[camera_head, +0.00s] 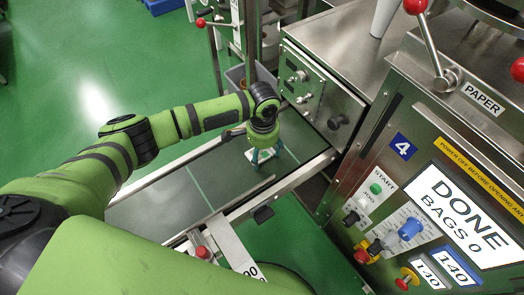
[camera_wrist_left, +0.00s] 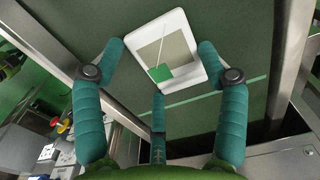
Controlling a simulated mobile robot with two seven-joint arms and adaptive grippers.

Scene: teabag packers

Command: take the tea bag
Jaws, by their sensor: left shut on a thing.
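The tea bag (camera_wrist_left: 178,47) is white with a grey-brown middle, a string and a green tag. In the left wrist view it lies between the teal fingers of my left gripper (camera_wrist_left: 163,60), which is shut on it. In the head view the tea bag (camera_head: 259,156) is a small white patch under my left gripper (camera_head: 264,155), just over the dark conveyor belt (camera_head: 215,182). Whether it touches the belt is hard to tell. My right gripper is not in view.
A steel machine with a panel reading "DONE BAGS 0" (camera_head: 462,215) stands at the right. A steel box with knobs (camera_head: 318,92) is at the belt's far end. A metal rail (camera_head: 290,178) edges the belt. Green floor (camera_head: 60,90) lies open at the left.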

